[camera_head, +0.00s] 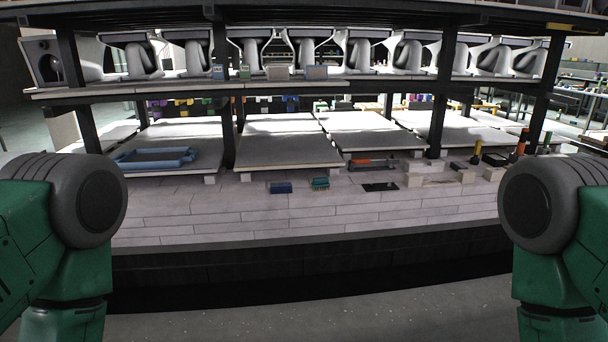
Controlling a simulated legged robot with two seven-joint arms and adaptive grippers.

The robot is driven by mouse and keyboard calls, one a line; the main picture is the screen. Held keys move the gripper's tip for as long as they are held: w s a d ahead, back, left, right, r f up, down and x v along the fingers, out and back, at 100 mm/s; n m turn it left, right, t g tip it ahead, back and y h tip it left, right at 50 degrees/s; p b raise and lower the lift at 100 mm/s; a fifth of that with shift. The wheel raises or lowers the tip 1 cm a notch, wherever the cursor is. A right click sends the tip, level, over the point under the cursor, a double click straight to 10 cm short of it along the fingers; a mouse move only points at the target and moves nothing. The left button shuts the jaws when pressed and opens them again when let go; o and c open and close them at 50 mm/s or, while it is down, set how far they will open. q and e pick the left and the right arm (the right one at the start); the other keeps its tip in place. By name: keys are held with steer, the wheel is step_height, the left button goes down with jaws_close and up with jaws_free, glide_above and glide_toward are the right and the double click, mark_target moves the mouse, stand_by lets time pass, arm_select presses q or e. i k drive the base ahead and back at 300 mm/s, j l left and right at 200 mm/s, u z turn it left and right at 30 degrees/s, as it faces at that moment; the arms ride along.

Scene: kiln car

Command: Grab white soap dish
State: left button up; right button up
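I cannot pick out a white soap dish for certain. Pale blocks (408,168) also lie on the brick deck at the right. Only green and grey links of my two arms show, at the left and right edges. Both of my grippers are out of view.
The kiln car's brick deck (300,213) is mostly clear at its front. Dark posts (439,95) hold up the middle shelf (180,88), which bears white sanitaryware.

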mark_target(275, 73)
steer(key=i, duration=2)
